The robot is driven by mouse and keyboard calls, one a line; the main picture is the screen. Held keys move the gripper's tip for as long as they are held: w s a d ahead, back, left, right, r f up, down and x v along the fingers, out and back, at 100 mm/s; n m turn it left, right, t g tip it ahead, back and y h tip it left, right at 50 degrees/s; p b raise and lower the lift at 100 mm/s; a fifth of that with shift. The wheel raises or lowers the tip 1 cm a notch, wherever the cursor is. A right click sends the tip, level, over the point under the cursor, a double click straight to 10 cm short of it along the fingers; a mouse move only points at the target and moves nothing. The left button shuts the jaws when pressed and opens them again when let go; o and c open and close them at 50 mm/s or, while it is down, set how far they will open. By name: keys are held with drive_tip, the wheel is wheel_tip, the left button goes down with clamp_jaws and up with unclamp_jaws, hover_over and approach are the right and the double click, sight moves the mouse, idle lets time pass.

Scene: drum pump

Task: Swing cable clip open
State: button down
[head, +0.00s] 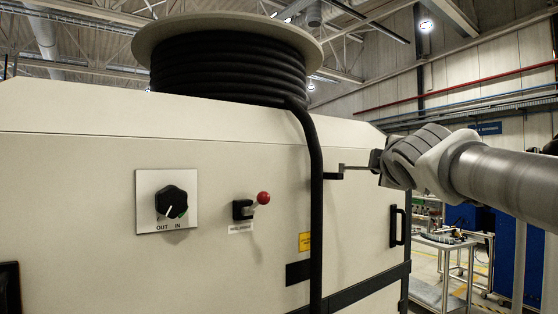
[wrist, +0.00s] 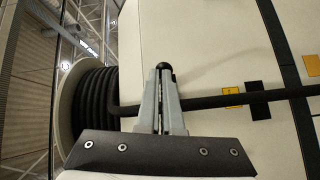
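The thick black cable (head: 316,205) drops from the reel down the front of the cream cabinet. It also crosses the wrist view (wrist: 215,101) behind my fingers. A small black bracket-like part, which looks like the cable clip (head: 333,176), sticks out to the right of the cable at mid height. My gripper (head: 345,167) reaches in from the right with its thin fingers at this part. In the wrist view the fingers (wrist: 163,85) are close together, with a black rounded end of the clip (wrist: 166,66) at their tips. They look closed on it. The clip's hinge is hidden.
The cable reel (head: 228,35) sits on top of the cabinet (head: 90,190). The front carries an OUT/IN knob (head: 172,202), a red-tipped lever (head: 263,198), a yellow label (head: 305,241) and a black handle (head: 397,226). A cart (head: 445,242) stands at the right.

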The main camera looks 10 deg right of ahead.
drive_tip(key=shift+s+d+f, duration=0.15)
drive_tip(key=shift+d, duration=0.4)
idle(0.4)
